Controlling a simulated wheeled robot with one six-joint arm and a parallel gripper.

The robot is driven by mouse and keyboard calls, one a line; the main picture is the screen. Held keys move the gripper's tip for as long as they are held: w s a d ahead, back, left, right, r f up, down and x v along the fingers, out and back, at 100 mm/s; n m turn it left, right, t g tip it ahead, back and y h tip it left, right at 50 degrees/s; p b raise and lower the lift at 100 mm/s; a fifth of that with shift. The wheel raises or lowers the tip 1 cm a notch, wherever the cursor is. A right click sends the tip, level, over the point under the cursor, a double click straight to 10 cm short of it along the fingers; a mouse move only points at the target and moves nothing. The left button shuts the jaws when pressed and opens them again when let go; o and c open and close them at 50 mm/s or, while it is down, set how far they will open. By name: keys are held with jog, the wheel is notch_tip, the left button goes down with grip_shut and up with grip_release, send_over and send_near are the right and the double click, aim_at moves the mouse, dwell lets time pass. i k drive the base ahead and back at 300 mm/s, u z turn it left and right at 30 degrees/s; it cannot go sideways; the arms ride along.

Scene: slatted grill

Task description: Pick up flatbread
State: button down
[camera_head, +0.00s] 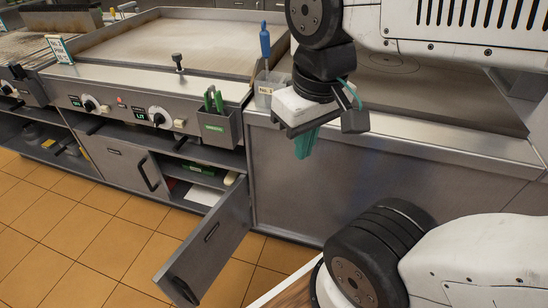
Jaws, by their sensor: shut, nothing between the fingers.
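I see no flatbread that I can make out in the head view. My gripper (305,143) has teal fingers and hangs pointing down in front of the steel counter front, right of the picture's middle. Its fingers are together, with nothing between them. The gripper's white and black body hides part of the counter edge behind it.
A flat griddle (160,46) lies behind, with a slatted grill (22,44) at far left. A tool caddy (213,128) hangs on the front. Below, a cabinet door (208,245) stands open into the tiled floor space.

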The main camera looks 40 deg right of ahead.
aim_at(232, 176)
jog(key=z, duration=0.15)
jog(key=i, duration=0.2)
jog(key=u, duration=0.4)
jog(key=k, duration=1.2)
jog(key=u, duration=0.95)
jog(key=i, duration=0.8)
jog(key=z, duration=0.55)
jog(key=i, duration=0.6)
jog(key=z, duration=0.95)
jog(key=i, duration=0.3)
jog(key=z, duration=0.25)
